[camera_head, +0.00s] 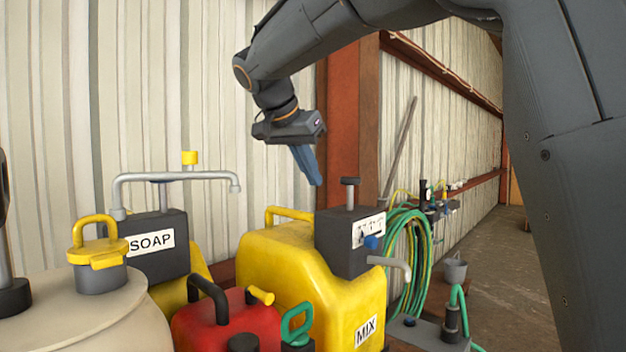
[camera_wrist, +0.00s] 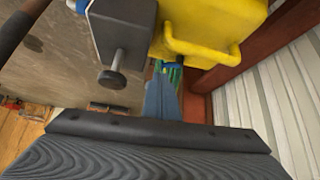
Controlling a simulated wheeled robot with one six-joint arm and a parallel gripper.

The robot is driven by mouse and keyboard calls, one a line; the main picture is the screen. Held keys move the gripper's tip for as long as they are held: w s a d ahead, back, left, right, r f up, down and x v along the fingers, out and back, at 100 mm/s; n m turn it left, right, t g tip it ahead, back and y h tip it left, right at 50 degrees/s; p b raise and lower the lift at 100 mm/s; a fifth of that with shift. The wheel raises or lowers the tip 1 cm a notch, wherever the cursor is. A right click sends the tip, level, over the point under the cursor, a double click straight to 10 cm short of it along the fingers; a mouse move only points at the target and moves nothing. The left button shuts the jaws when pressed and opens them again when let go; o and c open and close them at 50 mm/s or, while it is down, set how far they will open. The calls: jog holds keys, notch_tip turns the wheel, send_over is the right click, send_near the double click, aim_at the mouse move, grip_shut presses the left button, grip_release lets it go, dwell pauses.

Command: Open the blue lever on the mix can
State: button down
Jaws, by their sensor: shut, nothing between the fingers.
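The mix can is a yellow jerrycan (camera_head: 285,275) with a MIX label, right of centre in the head view. A dark grey box (camera_head: 340,255) sits on its top, with a plunger knob above and a bent grey spout (camera_head: 398,268) at its right. The blue lever (camera_head: 371,242) is a small knob on the box's front, beside the spout. My gripper (camera_head: 318,183) is shut and empty, above and behind the box, pointing down. In the wrist view my shut fingers (camera_wrist: 162,98) hang beside the box (camera_wrist: 122,28) and the yellow can (camera_wrist: 205,25), apart from the lever.
A red can (camera_head: 225,325) and a SOAP can (camera_head: 150,250) with a long pipe stand to the left. A cream drum (camera_head: 95,310) is at front left. Green hose coils (camera_head: 408,260) hang at right. A corrugated wall and red post stand behind.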

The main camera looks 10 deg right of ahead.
jog(key=m, duration=0.5)
jog(key=w+d+r+m+y+b, duration=0.1)
jog(key=m, duration=0.4)
jog(key=w+d+r+m+y+b, duration=0.1)
jog(key=m, duration=0.3)
jog(key=shift+d+m, duration=0.1)
jog(key=shift+m, duration=0.3)
jog(key=p+x, duration=0.3)
jog(key=x, duration=1.1)
jog(key=shift+w, duration=0.15)
